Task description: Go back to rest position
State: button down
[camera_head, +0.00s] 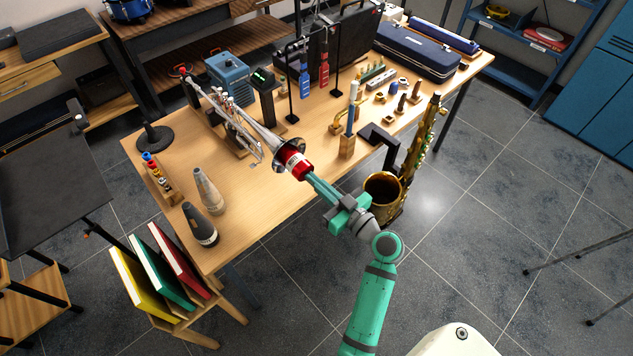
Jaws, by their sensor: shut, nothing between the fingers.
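My teal gripper (315,184) reaches over the front edge of the wooden table (255,215). Its fingers are shut and hold nothing. The fingertips are right by the end of a red mute with a white band (296,165); I cannot tell whether they touch it. The mute sits in the flared bell of a silver trumpet (243,122), which lies on a stand on the table. My arm runs from the bottom of the view up to the gripper.
A brass saxophone (407,172) stands close to the right of my gripper, at the table's edge. Two cone-shaped mutes (201,225) stand at the left front. Coloured folders (165,270) stand in a rack below. Open tiled floor (470,240) lies to the right.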

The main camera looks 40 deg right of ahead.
jog(key=shift+s+d, duration=0.15)
jog(key=shift+s, duration=1.35)
jog(key=shift+s+d, duration=0.1)
jog(key=shift+s, duration=1.35)
jog(key=s+a+f+m+g+h, duration=0.2)
jog(key=s+a+f+g, duration=0.15)
jog(key=a+f, duration=0.5)
jog(key=s+a+f+m+g+h, duration=0.15)
jog(key=s+a+f, duration=0.25)
jog(key=a+f, duration=0.45)
jog(key=s+a+r+n+t+y, duration=0.2)
jog(key=s+a+r, duration=1)
jog(key=s+a, duration=0.3)
jog(key=shift+s+a+r+n, duration=0.2)
jog(key=shift+s+n, duration=0.15)
